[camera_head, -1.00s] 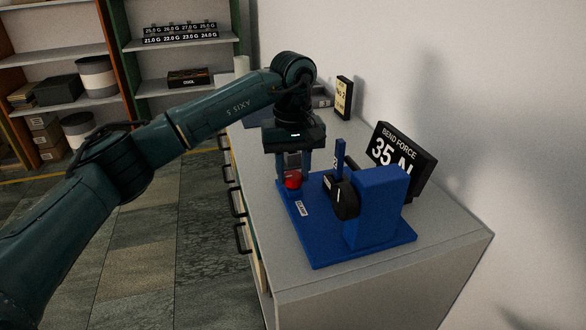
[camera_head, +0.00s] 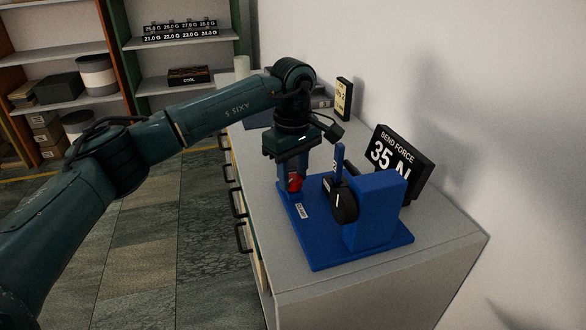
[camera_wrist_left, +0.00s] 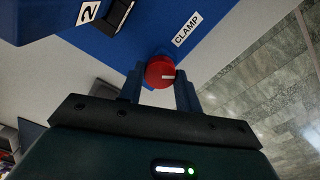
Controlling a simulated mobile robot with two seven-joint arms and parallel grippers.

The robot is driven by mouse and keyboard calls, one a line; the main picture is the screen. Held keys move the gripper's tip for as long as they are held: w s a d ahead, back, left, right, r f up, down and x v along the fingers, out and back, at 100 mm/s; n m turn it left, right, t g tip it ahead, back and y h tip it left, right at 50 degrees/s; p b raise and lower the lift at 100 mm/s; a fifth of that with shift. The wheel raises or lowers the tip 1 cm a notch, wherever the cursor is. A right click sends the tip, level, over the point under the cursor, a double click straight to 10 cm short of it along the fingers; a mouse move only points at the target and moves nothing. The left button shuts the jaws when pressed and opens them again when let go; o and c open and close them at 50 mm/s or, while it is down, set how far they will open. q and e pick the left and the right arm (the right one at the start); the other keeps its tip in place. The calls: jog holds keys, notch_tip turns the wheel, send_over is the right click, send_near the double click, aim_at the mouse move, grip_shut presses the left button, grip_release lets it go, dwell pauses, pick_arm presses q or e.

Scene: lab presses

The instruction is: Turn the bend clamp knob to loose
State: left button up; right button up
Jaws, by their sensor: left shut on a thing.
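The red clamp knob (camera_head: 295,182) sits on the blue bend fixture (camera_head: 330,243), beside a white label reading CLAMP. In the left wrist view the knob (camera_wrist_left: 160,72) shows a white pointer line directed toward the right of the picture. My left gripper (camera_head: 291,178) points down at the knob from above. In the wrist view its two fingers (camera_wrist_left: 160,88) are on either side of the knob, shut on it. My right gripper is not in view.
A sign reading BEND FORCE 35 N (camera_head: 398,160) stands behind the fixture. A small yellow-faced sign (camera_head: 343,98) stands farther back near the wall. The grey cabinet top (camera_head: 440,235) is bare at the front right. Shelves stand at the far left.

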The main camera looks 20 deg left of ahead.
pick_arm(q)
jog(key=n+p, duration=0.1)
jog(key=n, duration=1)
jog(key=shift+p, duration=0.3)
jog(key=n, duration=0.3)
jog(key=shift+n, duration=0.3)
jog(key=n+p, duration=0.1)
jog(key=n, duration=0.2)
jog(key=shift+n, duration=0.3)
jog(key=n, duration=0.3)
jog(key=shift+n, duration=0.4)
jog(key=n+p, duration=0.1)
jog(key=n, duration=0.5)
jog(key=shift+n, duration=0.4)
jog(key=o, duration=1)
